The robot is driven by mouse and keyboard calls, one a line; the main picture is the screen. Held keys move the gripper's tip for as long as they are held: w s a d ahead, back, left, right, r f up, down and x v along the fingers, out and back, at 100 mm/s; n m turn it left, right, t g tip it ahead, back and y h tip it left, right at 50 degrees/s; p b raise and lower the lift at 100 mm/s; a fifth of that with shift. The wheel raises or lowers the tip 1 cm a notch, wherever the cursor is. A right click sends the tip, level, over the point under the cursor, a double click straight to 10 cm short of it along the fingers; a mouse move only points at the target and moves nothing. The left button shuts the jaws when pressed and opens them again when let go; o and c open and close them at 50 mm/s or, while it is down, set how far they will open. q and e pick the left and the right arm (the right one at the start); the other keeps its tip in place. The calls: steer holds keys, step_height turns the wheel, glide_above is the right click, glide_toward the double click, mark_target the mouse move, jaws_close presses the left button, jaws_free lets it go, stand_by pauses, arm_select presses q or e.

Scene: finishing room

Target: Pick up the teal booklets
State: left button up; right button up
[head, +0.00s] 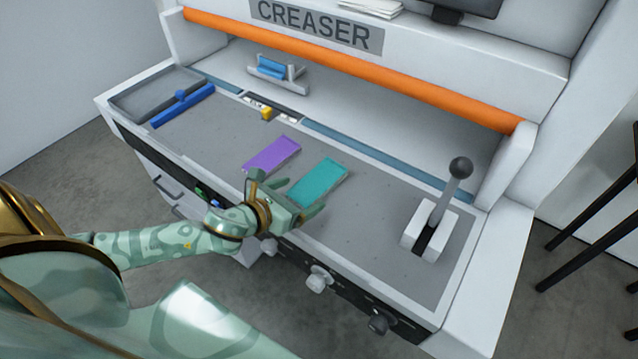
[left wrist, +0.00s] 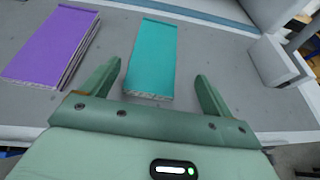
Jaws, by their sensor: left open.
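The teal booklets (head: 319,183) lie as a flat stack on the grey bed of the creaser, right of the purple booklets. In the left wrist view the teal stack (left wrist: 151,58) lies ahead of my left gripper, its near end between the fingertips in the picture. My left gripper (head: 283,192) is open and empty, at the near side of the teal stack. Its two fingers also show in the left wrist view (left wrist: 158,84). Whether the fingers touch the stack cannot be told. My right gripper is not in view.
Purple booklets (head: 272,154) lie close on the left. A lever with a dark ball knob (head: 460,168) stands at the right. A blue bar (head: 183,105) lies at the far left. An orange roller (head: 350,67) spans the back. The bed between teal stack and lever is clear.

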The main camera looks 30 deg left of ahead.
mark_target(315, 184)
arm_select(q)
steer(key=x, duration=0.2)
steer(key=b+x, duration=0.1)
steer(key=x, duration=0.1)
steer(key=a+x, duration=0.1)
steer(key=shift+w+d+f, duration=0.15)
steer(key=shift+w+f, duration=0.1)
steer(key=shift+w, duration=0.15)
steer(key=shift+r, duration=0.1)
steer(key=c, duration=1.1)
